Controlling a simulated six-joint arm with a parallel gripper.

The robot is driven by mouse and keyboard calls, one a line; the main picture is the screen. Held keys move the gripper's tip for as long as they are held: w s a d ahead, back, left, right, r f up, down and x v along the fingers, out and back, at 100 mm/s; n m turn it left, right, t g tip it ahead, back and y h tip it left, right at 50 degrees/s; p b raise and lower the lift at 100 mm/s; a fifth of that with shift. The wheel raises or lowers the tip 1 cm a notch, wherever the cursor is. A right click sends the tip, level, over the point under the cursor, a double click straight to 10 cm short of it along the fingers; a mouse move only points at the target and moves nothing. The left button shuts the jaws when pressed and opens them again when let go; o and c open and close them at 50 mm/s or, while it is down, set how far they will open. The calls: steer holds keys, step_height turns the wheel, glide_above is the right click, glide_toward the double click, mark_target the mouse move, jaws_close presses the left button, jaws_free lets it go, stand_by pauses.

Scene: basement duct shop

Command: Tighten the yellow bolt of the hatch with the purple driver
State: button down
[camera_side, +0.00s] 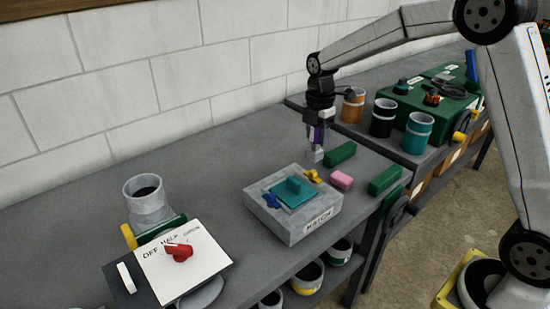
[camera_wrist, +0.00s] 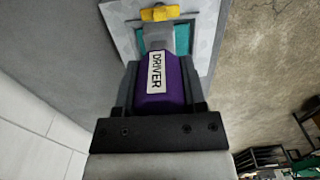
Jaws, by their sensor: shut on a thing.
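My gripper (camera_side: 318,124) is shut on the purple driver (camera_side: 316,138), which hangs upright with its pale tip down. In the wrist view the driver (camera_wrist: 168,80) sits between the jaws with its "DRIVER" label showing. The hatch (camera_side: 316,219) is a grey block with a teal panel (camera_side: 294,192) and a raised teal handle. The yellow bolt (camera_side: 312,176) is at the panel's far edge, and a blue bolt (camera_side: 271,200) is at its left. In the side view the driver tip is above and behind the yellow bolt, apart from it. The yellow bolt (camera_wrist: 159,13) shows just beyond the tip in the wrist view.
A red-knobbed plate (camera_side: 180,267) and grey pipe (camera_side: 148,203) are left.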

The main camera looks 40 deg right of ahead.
mark_target(315, 150)
steer(key=shift+f, duration=1.75)
steer(key=shift+f, duration=1)
stand_by(0.6)
stand_by(0.3)
